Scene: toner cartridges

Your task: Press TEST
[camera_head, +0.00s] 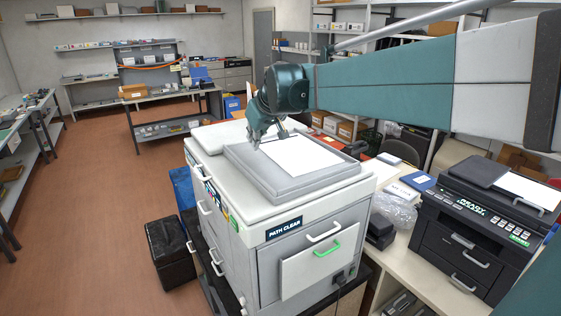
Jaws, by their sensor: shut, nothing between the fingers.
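My gripper (268,138) is shut and empty. It points down over the back left of the raised top tray (258,178) of a large white and grey printer; whether it touches the tray is unclear. A white sheet (300,155) lies in that tray, just right of the fingers. A dark sign reading PATH CLEAR (284,229) is on the printer's upper front edge. Coloured labels (217,199) run along its left side. I cannot make out a control marked TEST. A small green label (519,240) on a black printer at right is too small to read surely.
The black printer (470,245) stands on a side bench, with clear plastic wrap (393,213) and a blue box (416,181) beside it. A black bin (170,252) is on the floor at left. My arm spans the upper right. The floor at left is open.

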